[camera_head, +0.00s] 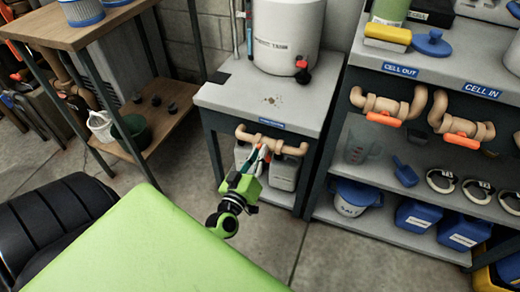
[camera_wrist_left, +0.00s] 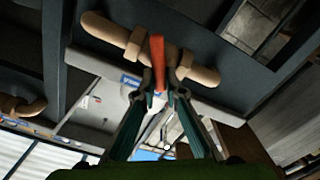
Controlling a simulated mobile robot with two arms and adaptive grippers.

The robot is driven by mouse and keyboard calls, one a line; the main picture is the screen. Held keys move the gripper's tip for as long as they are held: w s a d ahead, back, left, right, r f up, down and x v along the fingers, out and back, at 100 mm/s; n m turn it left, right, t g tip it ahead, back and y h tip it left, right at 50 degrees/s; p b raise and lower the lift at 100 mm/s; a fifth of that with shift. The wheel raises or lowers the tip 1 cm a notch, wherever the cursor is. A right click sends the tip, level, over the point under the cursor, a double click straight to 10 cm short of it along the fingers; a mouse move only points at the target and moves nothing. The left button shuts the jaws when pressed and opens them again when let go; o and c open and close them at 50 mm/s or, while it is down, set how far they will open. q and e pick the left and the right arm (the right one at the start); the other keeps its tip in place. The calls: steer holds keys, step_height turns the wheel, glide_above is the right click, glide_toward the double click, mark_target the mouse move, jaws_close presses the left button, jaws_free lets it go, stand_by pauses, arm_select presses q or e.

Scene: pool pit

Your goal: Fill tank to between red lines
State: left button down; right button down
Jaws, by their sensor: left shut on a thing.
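The white tank (camera_head: 286,35) stands on a grey stand (camera_head: 262,98) in the head view. Its lettering partly reads "TANK". I cannot make out red lines or a liquid level. A red and black fitting (camera_head: 302,72) is at its lower right. A tan pipe valve (camera_head: 272,141) is mounted below the stand's top edge; it also shows in the wrist view (camera_wrist_left: 133,44). My left gripper (camera_head: 260,158) is shut on the valve's orange handle (camera_wrist_left: 157,55), with the handle between its fingertips (camera_wrist_left: 154,98). My right gripper is not in view.
A shelf to the right has "CELL OUT" and "CELL IN" labels over two more valves with orange handles (camera_head: 383,119) (camera_head: 461,140). A wooden shelf unit (camera_head: 150,125) is at left. Grey floor is clear between them.

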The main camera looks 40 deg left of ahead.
arm_select(q)
steer(key=shift+f, duration=0.2)
stand_by(0.3)
steer(key=c, duration=2.1)
jaws_free()
steer(key=shift+r, duration=0.1)
steer(key=shift+s, duration=0.15)
steer(key=v, duration=1.2)
